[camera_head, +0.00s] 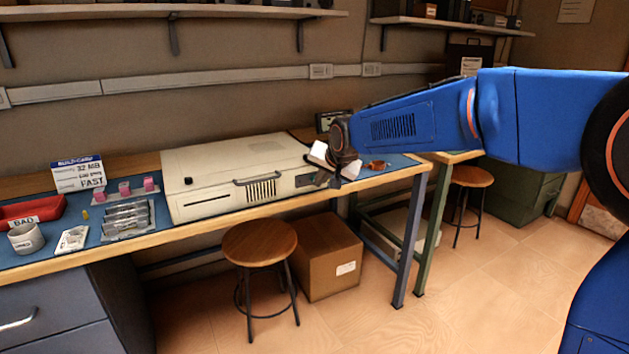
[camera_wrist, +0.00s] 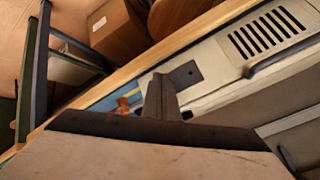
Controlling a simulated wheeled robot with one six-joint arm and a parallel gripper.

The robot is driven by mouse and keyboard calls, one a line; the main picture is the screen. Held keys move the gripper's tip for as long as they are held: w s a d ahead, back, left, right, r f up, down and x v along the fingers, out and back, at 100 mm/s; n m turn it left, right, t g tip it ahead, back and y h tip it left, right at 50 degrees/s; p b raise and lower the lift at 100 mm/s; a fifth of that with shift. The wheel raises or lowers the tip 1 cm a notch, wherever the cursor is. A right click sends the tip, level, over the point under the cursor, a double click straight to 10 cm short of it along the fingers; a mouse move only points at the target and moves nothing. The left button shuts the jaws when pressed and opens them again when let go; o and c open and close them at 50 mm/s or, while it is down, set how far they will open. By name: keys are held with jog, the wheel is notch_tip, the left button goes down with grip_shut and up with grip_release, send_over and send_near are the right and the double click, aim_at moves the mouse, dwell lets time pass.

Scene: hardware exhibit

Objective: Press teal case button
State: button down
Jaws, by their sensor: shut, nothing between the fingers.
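A cream computer case (camera_head: 235,163) lies flat on the workbench, with a handle and a vent on its front; it shows upside down in the wrist view (camera_wrist: 215,70). A dark square patch (camera_wrist: 186,75) sits on its front face. I see no clearly teal button, and whether the dark patch is a button I cannot tell. My gripper (camera_head: 328,179) is at the right front corner of the case. In the wrist view its dark fingers (camera_wrist: 160,92) are shut and empty, just beside the patch. Whether they touch the case I cannot tell.
A handle (camera_wrist: 283,57) and vent slots (camera_wrist: 268,33) lie along the case front. An orange-brown item (camera_head: 378,165) rests on the blue mat right of the case. A stool (camera_head: 260,245) and a cardboard box (camera_head: 328,257) stand below the bench edge.

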jog(key=shift+w+a, duration=0.1)
dwell(0.6)
jog(key=shift+s+d, duration=0.5)
jog(key=shift+s, duration=0.2)
jog(key=shift+s+d, duration=0.7)
jog(key=shift+s, duration=0.35)
jog(key=shift+s+d, duration=0.7)
jog(key=shift+s, duration=0.35)
